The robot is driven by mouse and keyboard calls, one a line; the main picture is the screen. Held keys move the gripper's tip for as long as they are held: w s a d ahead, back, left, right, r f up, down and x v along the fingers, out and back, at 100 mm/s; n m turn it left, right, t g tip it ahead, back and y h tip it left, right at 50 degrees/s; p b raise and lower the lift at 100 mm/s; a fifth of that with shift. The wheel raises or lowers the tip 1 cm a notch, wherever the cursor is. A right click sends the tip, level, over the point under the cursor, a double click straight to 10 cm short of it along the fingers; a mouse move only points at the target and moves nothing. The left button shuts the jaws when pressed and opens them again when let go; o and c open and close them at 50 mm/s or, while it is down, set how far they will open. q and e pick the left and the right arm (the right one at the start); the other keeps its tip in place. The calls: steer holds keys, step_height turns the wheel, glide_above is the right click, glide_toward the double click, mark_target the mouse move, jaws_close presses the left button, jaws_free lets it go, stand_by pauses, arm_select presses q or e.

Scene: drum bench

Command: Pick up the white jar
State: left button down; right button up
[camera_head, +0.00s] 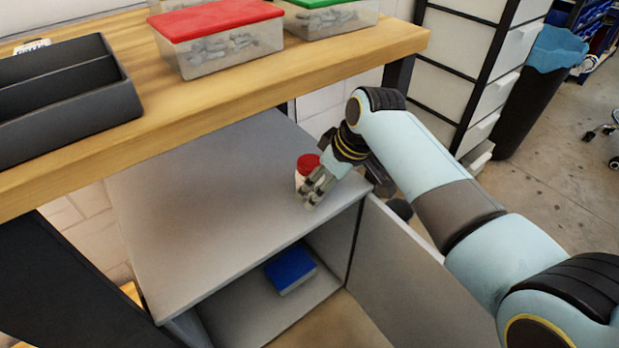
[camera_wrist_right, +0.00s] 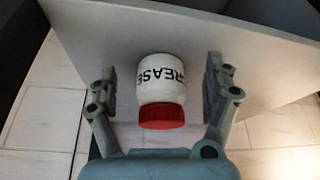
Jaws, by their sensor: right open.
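The white jar (camera_head: 299,178) with a red lid stands on top of the grey cabinet (camera_head: 200,215) near its right side. My right gripper (camera_head: 312,196) is at the jar and partly hides it in the head view. In the right wrist view the jar (camera_wrist_right: 160,82) shows black lettering that reads in part "REASE". There my right gripper (camera_wrist_right: 160,85) is open, with one finger on each side of the jar and a visible gap on both sides. My left gripper is not in view.
A wooden bench (camera_head: 370,55) overhangs the cabinet top at the back, carrying a red-lidded box (camera_head: 225,50), a green-lidded box (camera_head: 335,20) and a dark tray (camera_head: 65,120). The cabinet door (camera_head: 400,270) stands open, with a blue box (camera_head: 290,268) inside. The cabinet top left of the jar is clear.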

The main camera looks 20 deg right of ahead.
mark_target(304, 174)
steer(key=w+a, duration=0.1)
steer(key=w+a+b, duration=0.1)
steer(key=w, duration=0.1)
steer(key=w+a+b, duration=0.1)
steer(key=shift+w+f, duration=0.15)
steer(key=shift+f, duration=0.5)
steer(key=shift+r, duration=0.1)
steer(key=shift+c, duration=0.2)
steer(key=c, duration=1.4)
